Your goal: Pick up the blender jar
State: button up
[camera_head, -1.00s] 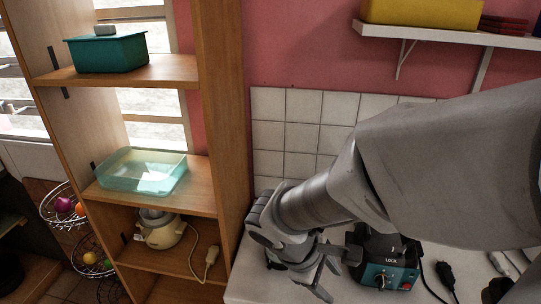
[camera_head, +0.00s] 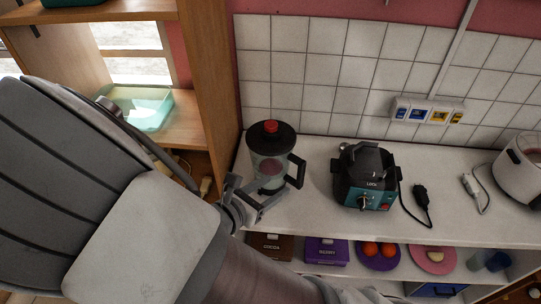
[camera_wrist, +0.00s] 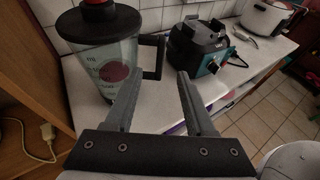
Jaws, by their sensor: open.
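The blender jar (camera_head: 268,165) stands upright at the left end of the white counter. It is clear, with a black lid, a red cap and a black handle on its right side. In the wrist view the jar (camera_wrist: 112,68) is at the upper left. My gripper (camera_head: 262,208) is open and empty, just in front of the jar and low beside it. In the wrist view its two fingers (camera_wrist: 157,95) point toward the handle side, with the jar left of the left finger. The jar's base is partly hidden by my gripper in the head view.
The teal and black blender base (camera_head: 364,182) stands to the right on the counter (camera_head: 320,215), with a black plug beside it. A white cooker (camera_head: 520,165) is at the far right. A wooden shelf (camera_head: 215,85) rises close on the left. Goods sit on a shelf below.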

jog(key=b+x, duration=0.1)
jog(key=x, duration=1.5)
jog(key=shift+d, duration=0.15)
jog(key=shift+r, duration=0.1)
grip_shut()
jog(key=shift+w, duration=0.1)
dwell(0.6)
